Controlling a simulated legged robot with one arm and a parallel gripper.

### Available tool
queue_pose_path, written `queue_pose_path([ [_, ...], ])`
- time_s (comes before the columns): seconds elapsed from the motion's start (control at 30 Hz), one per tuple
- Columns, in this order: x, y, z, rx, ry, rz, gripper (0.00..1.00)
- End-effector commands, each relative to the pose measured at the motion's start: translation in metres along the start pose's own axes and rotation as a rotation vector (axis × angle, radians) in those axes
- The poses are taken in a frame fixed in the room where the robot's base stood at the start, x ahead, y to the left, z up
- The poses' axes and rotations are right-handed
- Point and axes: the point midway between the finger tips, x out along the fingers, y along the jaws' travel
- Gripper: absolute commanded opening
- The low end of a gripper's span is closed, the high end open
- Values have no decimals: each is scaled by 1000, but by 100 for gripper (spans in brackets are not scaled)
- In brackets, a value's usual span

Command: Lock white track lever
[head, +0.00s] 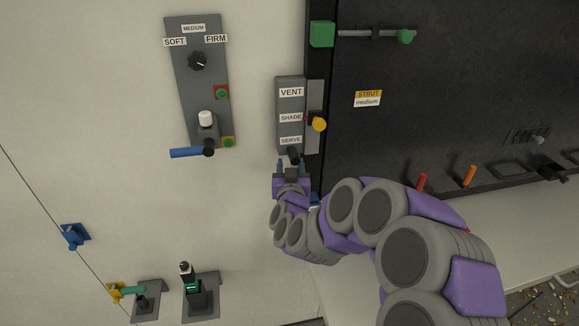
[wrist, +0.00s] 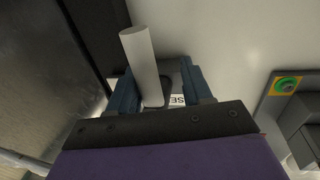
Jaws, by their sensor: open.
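A white cylindrical lever (wrist: 142,62) stands up between the fingers of my gripper (wrist: 160,85) in the wrist view, nearer the left finger. I cannot tell whether it touches that finger. Part of a label reading "SE" shows behind it. In the head view, my gripper (head: 291,168) is open at the lower end of the grey panel (head: 285,104) labelled VENT, SHADE and SERVE. A dark part (head: 294,155) shows between the fingers there. The white lever cannot be made out in the head view.
A yellow knob (head: 319,124) sits on the slot right of the labelled panel. A grey panel (head: 184,80) with a white knob (head: 206,118) and blue handle (head: 187,153) is to the left. Bare wall separates the panels. A dark board (head: 450,90) fills the right.

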Motion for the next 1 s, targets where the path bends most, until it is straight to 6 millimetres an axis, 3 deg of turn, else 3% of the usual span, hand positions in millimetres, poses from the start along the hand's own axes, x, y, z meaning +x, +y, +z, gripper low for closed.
queue_pose_path([
  [0.07, -1, 2, -1, 1, 1, -1, 46],
  [0.53, 1, -2, 1, -2, -2, 0, 1],
  [1.0, 4, -3, 3, 6, -7, -2, 0],
])
